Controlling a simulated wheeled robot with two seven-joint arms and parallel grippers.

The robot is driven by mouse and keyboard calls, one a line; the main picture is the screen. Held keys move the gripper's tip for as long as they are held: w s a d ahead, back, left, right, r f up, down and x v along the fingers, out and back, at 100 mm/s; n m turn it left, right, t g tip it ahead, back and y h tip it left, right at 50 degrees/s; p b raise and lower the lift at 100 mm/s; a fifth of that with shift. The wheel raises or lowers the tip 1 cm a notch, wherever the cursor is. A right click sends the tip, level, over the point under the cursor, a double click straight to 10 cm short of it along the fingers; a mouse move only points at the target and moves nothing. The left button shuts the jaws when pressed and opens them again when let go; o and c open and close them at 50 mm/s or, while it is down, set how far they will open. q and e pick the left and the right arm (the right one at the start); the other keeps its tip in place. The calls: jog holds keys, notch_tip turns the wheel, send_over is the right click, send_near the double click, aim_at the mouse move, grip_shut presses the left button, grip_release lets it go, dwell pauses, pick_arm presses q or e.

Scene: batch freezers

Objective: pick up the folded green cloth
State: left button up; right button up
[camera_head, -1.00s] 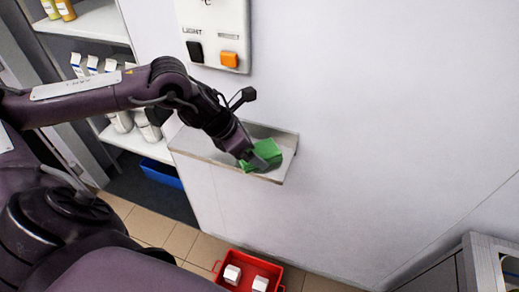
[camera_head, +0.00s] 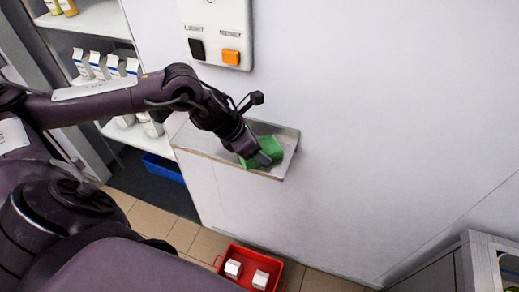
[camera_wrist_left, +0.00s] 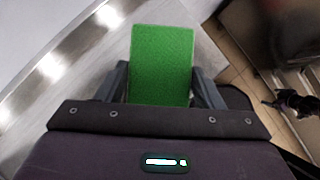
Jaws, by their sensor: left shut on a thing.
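The folded green cloth (camera_head: 268,148) is at the small metal wall shelf (camera_head: 215,153) in the head view. My left gripper (camera_head: 262,158) reaches down to it from the left and is shut on it. In the left wrist view the cloth (camera_wrist_left: 161,62) stands out between the two fingers (camera_wrist_left: 160,84), one on each side of it. Whether the cloth still touches the shelf I cannot tell.
A control panel (camera_head: 217,28) with a black and an orange switch is on the wall above. A red crate (camera_head: 238,250) with white cartons stands on the floor below. Shelves with several cartons (camera_head: 97,66) are at left, with a blue bin (camera_head: 162,168) beneath.

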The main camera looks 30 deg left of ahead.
pick_arm(q)
jog(key=shift+r, duration=0.2)
jog(key=shift+w+r, duration=0.1)
jog(key=shift+r, duration=0.2)
notch_tip(320, 180, up, 19)
jog(key=p, duration=0.3)
